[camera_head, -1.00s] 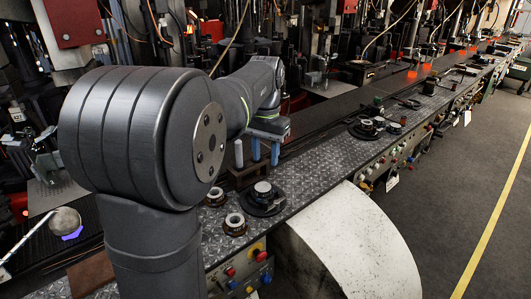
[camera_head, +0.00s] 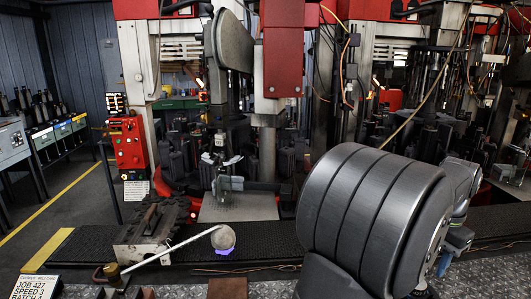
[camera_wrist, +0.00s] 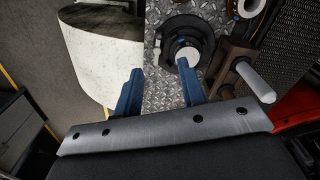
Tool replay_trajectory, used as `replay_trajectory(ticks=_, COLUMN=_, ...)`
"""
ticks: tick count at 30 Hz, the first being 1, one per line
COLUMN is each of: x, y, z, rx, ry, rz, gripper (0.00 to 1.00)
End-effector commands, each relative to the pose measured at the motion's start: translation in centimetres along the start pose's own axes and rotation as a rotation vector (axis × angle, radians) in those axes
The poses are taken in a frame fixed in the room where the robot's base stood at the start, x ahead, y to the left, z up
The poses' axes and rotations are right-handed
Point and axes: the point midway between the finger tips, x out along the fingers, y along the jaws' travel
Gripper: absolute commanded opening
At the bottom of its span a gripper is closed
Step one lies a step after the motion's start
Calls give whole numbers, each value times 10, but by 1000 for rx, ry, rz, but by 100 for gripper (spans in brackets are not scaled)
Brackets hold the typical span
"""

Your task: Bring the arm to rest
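My arm's large grey link fills the lower right of the head view. My gripper shows in the wrist view (camera_wrist: 160,68) with its two blue fingers apart and nothing between them. The fingers are over a ribbed metal bench plate (camera_wrist: 160,95). In the head view only a blue part of the gripper (camera_head: 443,263) shows at the right, mostly hidden behind my arm. In the wrist view a dark round fitting with a pale top (camera_wrist: 188,54) is just beyond the right fingertip; I cannot tell whether they touch.
A pale rod (camera_wrist: 256,82) stands in a brown rack (camera_wrist: 232,60) right of the fingers. A white curved cover (camera_wrist: 103,50) is at left.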

Motion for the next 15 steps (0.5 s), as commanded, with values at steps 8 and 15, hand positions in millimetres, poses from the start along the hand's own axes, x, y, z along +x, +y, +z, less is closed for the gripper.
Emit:
replay_trajectory(ticks=8, x=58, y=0, z=1, rx=0, ry=-5, rz=1, gripper=37)
replay_trajectory(ticks=15, x=104, y=0, z=1, rx=0, ry=-5, rz=1, gripper=37)
